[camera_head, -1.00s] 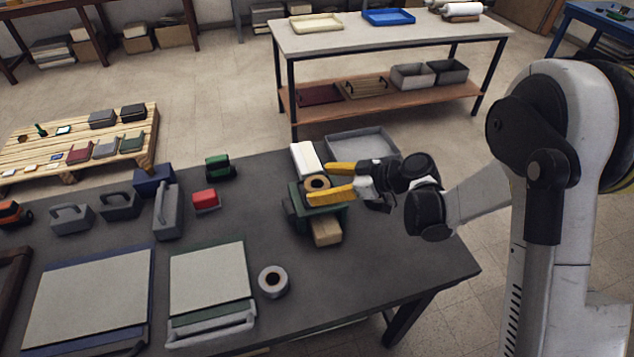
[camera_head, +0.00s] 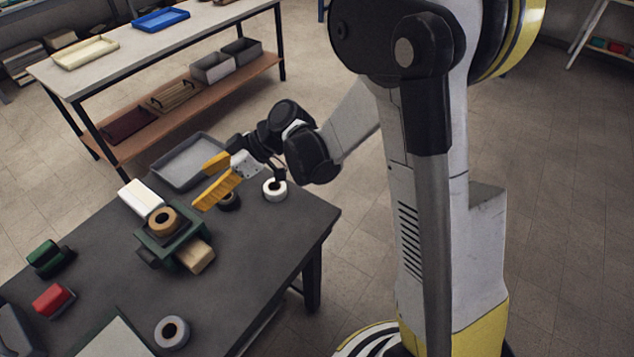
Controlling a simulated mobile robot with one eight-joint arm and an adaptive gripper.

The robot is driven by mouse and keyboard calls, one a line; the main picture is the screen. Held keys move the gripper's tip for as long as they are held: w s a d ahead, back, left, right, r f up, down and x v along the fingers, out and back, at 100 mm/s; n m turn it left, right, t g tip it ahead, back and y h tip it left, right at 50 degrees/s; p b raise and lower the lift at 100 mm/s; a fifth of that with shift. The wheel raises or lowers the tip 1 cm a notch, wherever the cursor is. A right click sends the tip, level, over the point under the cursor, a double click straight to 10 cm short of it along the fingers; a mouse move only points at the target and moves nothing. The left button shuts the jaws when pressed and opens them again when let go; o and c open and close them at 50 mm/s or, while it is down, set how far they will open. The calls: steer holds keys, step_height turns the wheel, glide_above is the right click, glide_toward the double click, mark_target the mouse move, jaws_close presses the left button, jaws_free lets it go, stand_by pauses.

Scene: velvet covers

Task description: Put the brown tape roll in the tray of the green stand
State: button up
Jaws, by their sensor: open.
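The brown tape roll (camera_head: 162,221) lies flat in the top of the green stand (camera_head: 184,236), on the dark table. My gripper (camera_head: 204,182) has yellow fingers that are spread apart and empty. It is to the right of the roll and the stand, and it looks clear of both. The tray's inside is mostly covered by the roll.
A tan block (camera_head: 195,256) sits at the stand's front, and a white block (camera_head: 141,197) behind it. A grey tray (camera_head: 176,171) stands at the table's back. A white roll (camera_head: 274,189), a black roll (camera_head: 229,201) and a grey roll (camera_head: 172,332) are also on the table.

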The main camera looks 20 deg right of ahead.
steer(key=s+d+r+m+t+h, duration=0.1)
steer(key=s+d+r+m+h, duration=0.2)
steer(key=s+d, duration=0.3)
steer(key=s+d+r+m+t+h, duration=0.2)
steer(key=s+d+r+m+h, duration=0.1)
steer(key=s+d+m, duration=0.3)
steer(key=s+d+r+m+t+h, duration=0.1)
steer(key=s+d+r+m+h, duration=0.2)
steer(key=d, duration=0.6)
steer(key=s+m+h, duration=0.1)
steer(key=s+m, duration=0.1)
steer(key=s, duration=0.1)
steer(key=shift+d+r+t+h, duration=0.15)
steer(key=shift+d+t+h, duration=0.15)
steer(key=shift+d+t, duration=0.1)
